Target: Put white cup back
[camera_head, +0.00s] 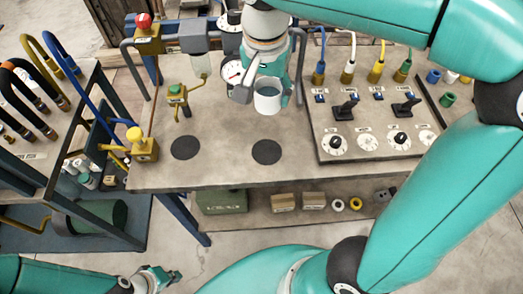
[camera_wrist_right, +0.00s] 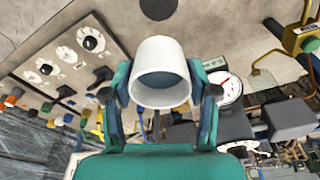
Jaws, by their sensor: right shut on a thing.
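The white cup (camera_head: 268,101) is held above the worktable, behind the right black round spot (camera_head: 267,152). In the right wrist view the cup (camera_wrist_right: 160,52) sits between the two fingers with its open mouth towards the camera. My right gripper (camera_head: 270,86) is shut on the cup; it also shows in the right wrist view (camera_wrist_right: 161,92). A second black round spot (camera_head: 186,148) lies to the left, bare. My left gripper (camera_head: 160,278) is low at the bottom left, away from the table; its jaw opening is unclear.
A control panel (camera_head: 375,140) with dials and joysticks stands on the right. A pressure gauge (camera_head: 233,72) is close left of the cup. A yellow-knobbed valve (camera_head: 144,146) and a green-buttoned post (camera_head: 177,97) stand on the left. The table front is clear.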

